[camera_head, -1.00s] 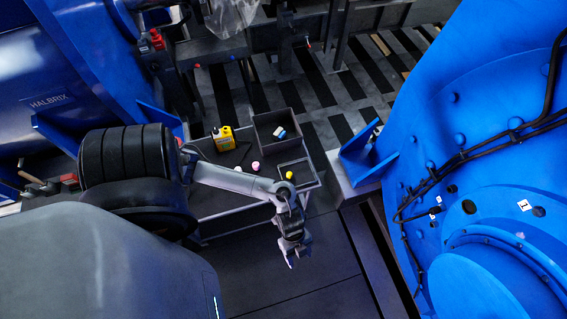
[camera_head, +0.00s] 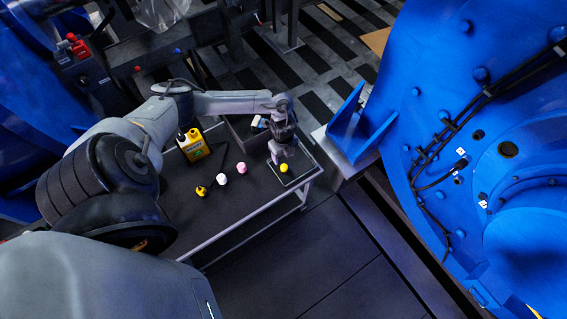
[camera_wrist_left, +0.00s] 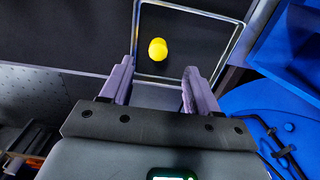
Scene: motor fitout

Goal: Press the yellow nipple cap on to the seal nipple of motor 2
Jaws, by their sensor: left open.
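The yellow nipple cap (camera_head: 284,168) sits in a shallow framed tray (camera_head: 305,178) at the right end of the trolley. It also shows in the left wrist view (camera_wrist_left: 158,49), ahead of the fingertips. My left gripper (camera_head: 279,157) is just above and beside the cap, fingers apart and empty. In the left wrist view the two fingers (camera_wrist_left: 155,75) stand wide, with the cap beyond the gap between them. The large blue motor (camera_head: 420,120) fills the right side, with small white labels and several holes and fittings on its face. I cannot tell which one is the seal nipple of motor 2.
A dark bin (camera_head: 240,128) stands behind my gripper. A blue bracket (camera_head: 362,130) juts out right of the trolley.

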